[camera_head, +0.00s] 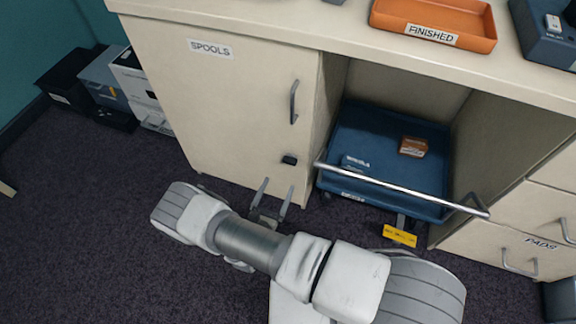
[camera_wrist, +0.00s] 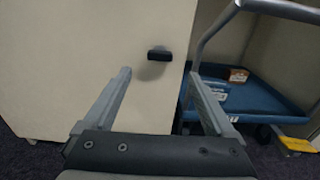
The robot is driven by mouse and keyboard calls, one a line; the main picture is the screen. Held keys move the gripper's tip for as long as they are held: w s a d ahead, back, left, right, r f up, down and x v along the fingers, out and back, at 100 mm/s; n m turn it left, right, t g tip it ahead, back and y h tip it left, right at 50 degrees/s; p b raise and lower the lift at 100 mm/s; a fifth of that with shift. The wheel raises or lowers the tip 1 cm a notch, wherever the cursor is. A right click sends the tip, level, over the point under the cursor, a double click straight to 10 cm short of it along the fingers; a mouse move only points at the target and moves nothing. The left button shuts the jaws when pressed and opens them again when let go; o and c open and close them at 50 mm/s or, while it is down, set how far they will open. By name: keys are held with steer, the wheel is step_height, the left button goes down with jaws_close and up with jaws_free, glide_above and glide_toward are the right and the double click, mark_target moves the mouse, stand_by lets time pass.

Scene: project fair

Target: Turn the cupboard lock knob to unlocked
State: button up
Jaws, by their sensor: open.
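The cupboard (camera_head: 230,110) labelled SPOOLS has a cream door with a vertical grey handle (camera_head: 294,102). The small black lock knob (camera_head: 289,160) sits on the door below the handle, near its right edge. In the wrist view the knob (camera_wrist: 160,54) appears as a dark bar lying horizontally, ahead of and between the fingers. My gripper (camera_head: 273,190) is open and empty, apart from the knob and lower than it in the head view. It also shows in the wrist view (camera_wrist: 160,85). Nothing hides the knob.
A blue cart (camera_head: 375,138) with a metal push bar (camera_head: 400,188) stands in the open bay right of the door, holding small boxes. A yellow tag (camera_head: 399,236) sits at its front. Boxes (camera_head: 140,85) stand on the floor at left. Carpet in front is clear.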

mark_target(289, 163)
steer(key=b+x, duration=0.2)
steer(key=x, duration=0.8)
steer(key=shift+c, duration=0.2)
steer(key=c, duration=1.3)
steer(key=shift+c, duration=0.2)
